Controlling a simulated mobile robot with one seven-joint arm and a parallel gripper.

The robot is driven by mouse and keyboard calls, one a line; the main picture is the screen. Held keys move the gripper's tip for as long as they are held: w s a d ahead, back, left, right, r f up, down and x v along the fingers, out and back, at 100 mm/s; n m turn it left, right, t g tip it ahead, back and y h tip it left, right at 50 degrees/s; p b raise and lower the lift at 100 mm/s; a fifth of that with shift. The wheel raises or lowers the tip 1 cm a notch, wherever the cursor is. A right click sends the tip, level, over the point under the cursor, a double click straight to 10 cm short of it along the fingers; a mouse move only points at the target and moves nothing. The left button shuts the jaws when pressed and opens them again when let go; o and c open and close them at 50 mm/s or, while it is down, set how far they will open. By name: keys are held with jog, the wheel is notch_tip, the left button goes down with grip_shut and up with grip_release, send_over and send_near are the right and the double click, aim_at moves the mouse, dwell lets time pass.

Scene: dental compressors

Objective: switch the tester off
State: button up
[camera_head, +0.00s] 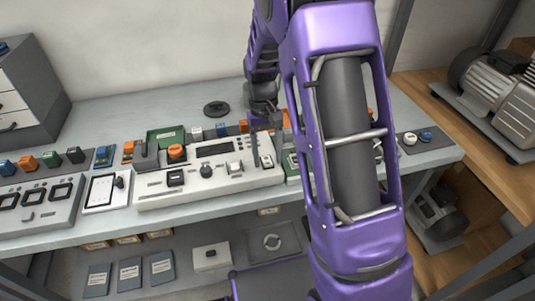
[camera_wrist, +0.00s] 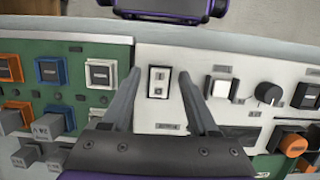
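The tester is a white box (camera_head: 150,199) on the bench in the head view, with a dark display, a black knob, an orange button and a white button. In the wrist view its light panel (camera_wrist: 195,60) fills the middle and right. A small rocker switch (camera_wrist: 158,82) in a black frame sits near the panel's edge. My gripper (camera_wrist: 160,76) is open and empty, with one finger on each side of the rocker as seen there. I cannot tell whether the fingertips touch the panel. In the head view my gripper (camera_head: 261,149) is over the tester's right end, partly hidden by my arm.
A green panel (camera_wrist: 85,50) with square buttons adjoins the tester in the wrist view. The white button (camera_wrist: 221,87) and black knob (camera_wrist: 268,93) are close beside the rocker. A tablet-like panel (camera_head: 103,204) and a grey switch box (camera_head: 40,222) stand left on the bench.

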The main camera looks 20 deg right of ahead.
aim_at(263, 153)
jog(key=p+v, duration=0.1)
jog(key=v, duration=1.6)
jog(key=shift+r+p, duration=0.2)
jog(key=shift+p, duration=0.2)
